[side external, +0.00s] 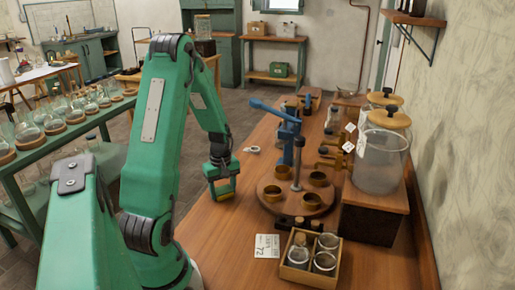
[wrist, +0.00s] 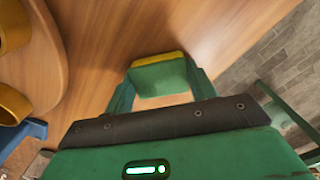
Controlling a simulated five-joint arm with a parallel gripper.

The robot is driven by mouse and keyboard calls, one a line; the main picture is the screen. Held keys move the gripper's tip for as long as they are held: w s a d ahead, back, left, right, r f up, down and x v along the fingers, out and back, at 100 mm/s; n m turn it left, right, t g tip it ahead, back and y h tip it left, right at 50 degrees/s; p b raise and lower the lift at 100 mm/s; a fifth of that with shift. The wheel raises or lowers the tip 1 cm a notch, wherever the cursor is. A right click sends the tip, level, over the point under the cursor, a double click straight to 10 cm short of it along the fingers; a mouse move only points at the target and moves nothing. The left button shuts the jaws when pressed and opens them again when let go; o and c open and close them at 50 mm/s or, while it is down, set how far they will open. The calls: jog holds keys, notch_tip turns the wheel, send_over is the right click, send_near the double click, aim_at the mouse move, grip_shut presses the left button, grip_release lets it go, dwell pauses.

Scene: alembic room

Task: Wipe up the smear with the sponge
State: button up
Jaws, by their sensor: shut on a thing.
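My gripper (side external: 222,178) is low over the left part of the wooden bench top, left of the round wooden stand. It is shut on the sponge (side external: 225,191), a small block with a yellow layer and a green layer. In the wrist view the sponge (wrist: 160,78) sits between the two green fingers of my gripper (wrist: 158,88), its yellow edge at the far side. I cannot tell whether the sponge touches the bench (wrist: 105,35). I cannot make out the smear in either view; the sponge and gripper hide part of the bench.
The round stand (side external: 296,207) with brass cups and a blue lever press (side external: 287,125) is close on the right. A crate of jars (side external: 310,262) and a paper card (side external: 267,246) lie at the front. Large glass jars (side external: 380,160) stand on the right. The bench's left edge is near.

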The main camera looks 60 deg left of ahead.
jog(key=shift+w+a, duration=1.5)
jog(key=shift+s+d+f, duration=0.1)
jog(key=shift+d, duration=0.15)
jog(key=shift+s+d, duration=0.55)
jog(key=shift+d, duration=0.4)
jog(key=shift+s+d, duration=0.55)
jog(key=shift+d, duration=0.35)
jog(key=shift+a+r, duration=0.1)
jog(key=shift+r, duration=4.05)
jog(key=shift+w, duration=0.15)
jog(key=w+d+r+m, duration=0.3)
jog(key=d+m, duration=0.3)
jog(key=d, duration=0.3)
jog(key=w+d+r+m, duration=0.4)
jog(key=w+d+m, duration=0.2)
jog(key=d, duration=0.3)
jog(key=w+d+r+m, duration=0.4)
jog(key=w+d+m, duration=0.1)
jog(key=d, duration=0.4)
jog(key=shift+w+d+m, duration=0.25)
jog(key=shift+d+m, duration=0.15)
jog(key=shift+m, duration=0.4)
